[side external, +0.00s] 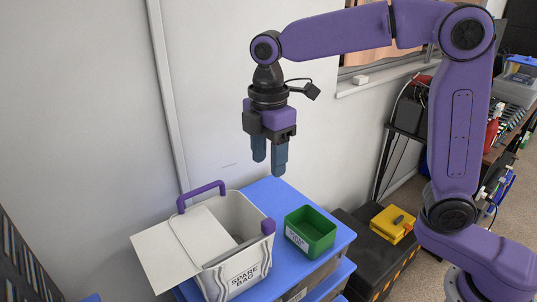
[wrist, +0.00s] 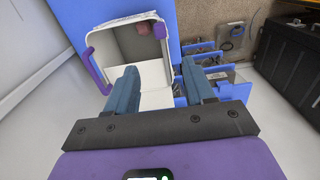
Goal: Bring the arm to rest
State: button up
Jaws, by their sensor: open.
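My gripper (side external: 269,166) hangs pointing down in the side view, high above the blue-topped unit. Its two blue-grey fingers are apart with nothing between them. In the wrist view the parted fingers (wrist: 160,72) show in front of the open white box, with clear space between. The rest of my arm is raised and bent in from the right. Nothing touches the gripper.
The white "SPARE BAG" box (side external: 238,275), with purple handle, stands on the blue top (side external: 262,192); a white panel (side external: 163,250) lies across it. A green bin (side external: 314,232) sits beside it. Right are a yellow case (side external: 392,223) and black case (wrist: 290,62). A wall stands behind.

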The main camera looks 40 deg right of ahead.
dwell(0.3)
jog(key=s+d+f+m, duration=0.1)
jog(key=s+d+f, duration=0.2)
jog(key=s+d, duration=0.2)
jog(key=s+d+f+m, duration=0.2)
jog(key=s+d, duration=0.3)
jog(key=s, duration=0.6)
jog(key=s+d+f+m, duration=0.2)
jog(key=s+d+f, duration=0.1)
jog(key=s, duration=0.5)
jog(key=shift+s+d+f, duration=0.3)
jog(key=shift+d+f, duration=0.1)
jog(key=shift+d, duration=0.5)
dwell(1.3)
